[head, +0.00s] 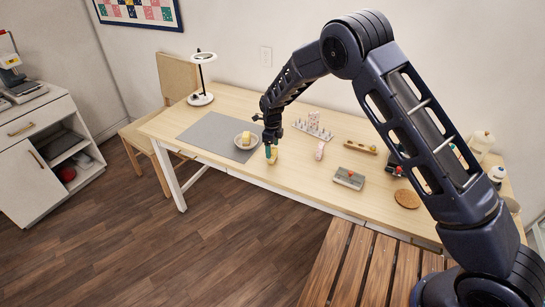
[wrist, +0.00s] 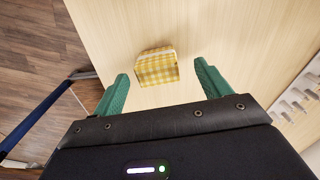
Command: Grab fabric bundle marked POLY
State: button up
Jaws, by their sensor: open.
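A yellow-and-white checked fabric bundle (wrist: 157,68) lies on the light wood table, with a pale band along its far edge. No POLY marking is legible on it. My gripper (wrist: 161,76) is open and empty, its two green fingers spread with the bundle ahead and between them, closer to the left finger. In the head view my gripper (head: 269,149) points down just over the yellow bundle (head: 273,158) near the table's front edge and hides part of it. Whether the fingers touch it cannot be told.
A spool rack (head: 314,127), a pink item (head: 320,151) and a grey box (head: 349,179) stand to the right. Bare table lies between them.

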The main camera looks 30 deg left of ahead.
aim_at(273, 150)
jog(key=f, duration=0.4)
jog(key=shift+s+d+f, duration=0.1)
jog(key=shift+s+d, duration=0.05)
jog(key=shift+d, duration=0.05)
jog(key=c, duration=1)
jog(key=shift+c, duration=0.2)
